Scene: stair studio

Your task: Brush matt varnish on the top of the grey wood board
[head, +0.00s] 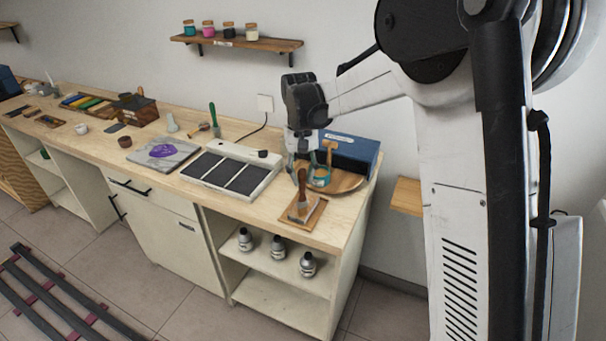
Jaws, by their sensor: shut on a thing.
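My gripper (299,168) is at the right end of the bench, pointing down and shut on the upright brown handle of a brush (302,187). The fingertips are small and partly blurred here. The brush's pale lower end is over a small brown-edged board (317,215) at the bench's front edge; I cannot tell if it touches. This board looks brown, and no clearly grey wood board can be made out. A glass jar with a teal band (320,182) stands on a round wooden tray (346,181), just right of my gripper; whether it holds varnish is unclear.
A blue box (358,152) stands behind the tray. Left of my gripper lie a white unit with dark panels (232,172) and a grey slab with purple paint (163,153). Several jars stand on the wall shelf (240,43). Bottles stand on the shelf below the bench.

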